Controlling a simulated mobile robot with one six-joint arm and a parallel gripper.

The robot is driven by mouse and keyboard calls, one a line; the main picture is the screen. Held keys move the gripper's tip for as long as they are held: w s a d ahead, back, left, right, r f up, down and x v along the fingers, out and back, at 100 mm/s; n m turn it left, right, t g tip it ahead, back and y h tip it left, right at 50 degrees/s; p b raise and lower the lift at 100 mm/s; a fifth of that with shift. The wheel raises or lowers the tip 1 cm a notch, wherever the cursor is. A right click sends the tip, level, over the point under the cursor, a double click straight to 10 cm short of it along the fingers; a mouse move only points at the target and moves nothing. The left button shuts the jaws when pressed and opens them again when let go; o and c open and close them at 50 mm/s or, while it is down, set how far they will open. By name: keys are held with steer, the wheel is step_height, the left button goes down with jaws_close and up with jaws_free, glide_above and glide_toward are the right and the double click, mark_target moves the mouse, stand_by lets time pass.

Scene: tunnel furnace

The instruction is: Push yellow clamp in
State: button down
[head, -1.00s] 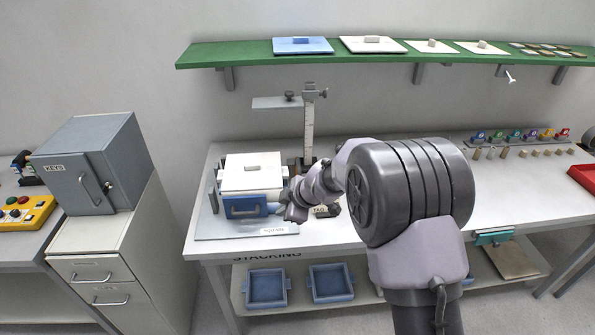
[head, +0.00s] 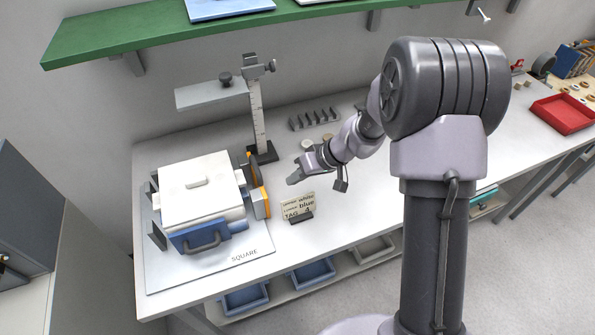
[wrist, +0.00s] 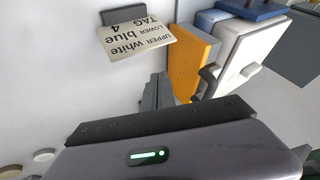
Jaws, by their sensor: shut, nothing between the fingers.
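The yellow clamp (head: 261,204) stands at the right side of a white box (head: 200,182) stacked on a blue box (head: 205,232). In the wrist view the clamp is an orange-yellow block (wrist: 188,62) beside the white box (wrist: 245,58), with a dark handle-like part (wrist: 208,80) near it. My gripper (head: 293,179) is to the right of the clamp and above the table, with a gap visible in the head view. Its fingers (wrist: 158,92) are together and empty in the wrist view, pointing toward the clamp side. I cannot tell whether the clamp touches the boxes.
A tag card (head: 298,206) stands in front of my gripper. A height gauge (head: 256,115) stands behind the boxes, its plate (head: 210,95) jutting left. A grey slotted rack (head: 314,118) is at the back. The boxes are on a grey plate (head: 165,270) marked SQUARE.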

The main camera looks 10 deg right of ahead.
mark_target(263, 190)
steer(key=x, duration=0.4)
steer(key=shift+s+b, duration=0.1)
steer(key=shift+b, duration=0.25)
steer(key=a, duration=0.3)
steer(key=shift+s+a, duration=0.2)
steer(key=shift+s, duration=0.15)
steer(key=shift+a, duration=0.3)
steer(key=shift+s+a+f+b, duration=0.1)
steer(key=shift+a+f+b, duration=0.2)
steer(key=shift+b, duration=0.45)
steer(key=shift+s+a+r+b, duration=0.1)
steer(key=shift+s+a+b, duration=0.1)
steer(key=shift+a+b, duration=0.3)
steer(key=shift+s+a+b, duration=0.15)
steer(key=shift+a+b, duration=0.35)
steer(key=shift+r, duration=0.15)
